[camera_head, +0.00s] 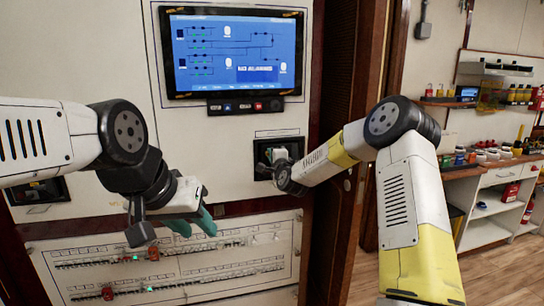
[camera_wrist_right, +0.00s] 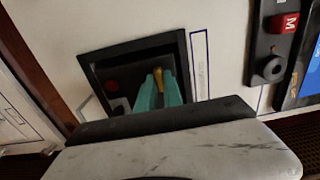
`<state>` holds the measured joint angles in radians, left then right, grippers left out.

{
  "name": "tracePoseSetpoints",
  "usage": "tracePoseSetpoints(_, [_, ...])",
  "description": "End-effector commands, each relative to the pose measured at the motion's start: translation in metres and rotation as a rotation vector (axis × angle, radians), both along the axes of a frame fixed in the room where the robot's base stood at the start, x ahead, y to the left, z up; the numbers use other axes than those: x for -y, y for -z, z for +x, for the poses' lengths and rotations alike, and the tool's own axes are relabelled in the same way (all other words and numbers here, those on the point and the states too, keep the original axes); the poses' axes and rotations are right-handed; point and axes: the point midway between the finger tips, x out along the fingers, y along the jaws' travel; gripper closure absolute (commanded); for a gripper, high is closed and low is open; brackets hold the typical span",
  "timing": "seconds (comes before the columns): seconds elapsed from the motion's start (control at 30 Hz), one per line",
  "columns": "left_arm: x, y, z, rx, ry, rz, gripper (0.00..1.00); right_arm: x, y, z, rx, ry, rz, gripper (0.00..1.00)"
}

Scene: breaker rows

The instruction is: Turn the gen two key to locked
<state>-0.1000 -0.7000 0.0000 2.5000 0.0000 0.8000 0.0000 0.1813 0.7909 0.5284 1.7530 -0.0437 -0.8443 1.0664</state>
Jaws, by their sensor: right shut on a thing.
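The gen two key (camera_wrist_right: 158,78), a yellow-gold piece, shows in the right wrist view inside a dark recessed box. My right gripper (camera_wrist_right: 158,88) has its two teal fingers on either side of it and is shut on it. In the head view the wrist of my right arm hides most of this recess (camera_head: 262,172), and the key does not show. The lock position marks are not readable. My left gripper (camera_head: 193,222) hangs in front of the lower breaker panel. Its teal fingers look apart, with nothing between them.
A blue screen (camera_head: 235,52) is above the recess, with a button strip (camera_head: 245,106) under it. The lower breaker panel (camera_head: 165,265) has rows of small switches. A wooden door frame (camera_head: 345,235) stands right of the cabinet. A shelf unit (camera_head: 500,190) is farther right.

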Motion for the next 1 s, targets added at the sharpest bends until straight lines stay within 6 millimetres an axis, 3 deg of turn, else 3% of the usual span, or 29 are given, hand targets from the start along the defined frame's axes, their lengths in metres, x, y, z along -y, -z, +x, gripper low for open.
tracePoseSetpoints(0.53, [0.0,0.0,0.0,0.0,0.0,0.0,0.64,0.0014,0.0013,0.0002,-0.009,0.002,0.027,1.0])
tracePoseSetpoints(0.57, [0.0,0.0,0.0,0.0,0.0,0.0,0.64,0.0014,0.0013,0.0002,-0.009,0.002,0.027,0.87])
tracePoseSetpoints(0.67, [0.0,0.0,0.0,0.0,0.0,0.0,0.64,0.0012,0.0012,0.0001,-0.009,0.002,0.026,0.68])
tracePoseSetpoints(1.0, [0.0,0.0,0.0,0.0,0.0,0.0,0.64,0.001,0.0005,-0.0015,-0.008,0.001,0.025,0.67])
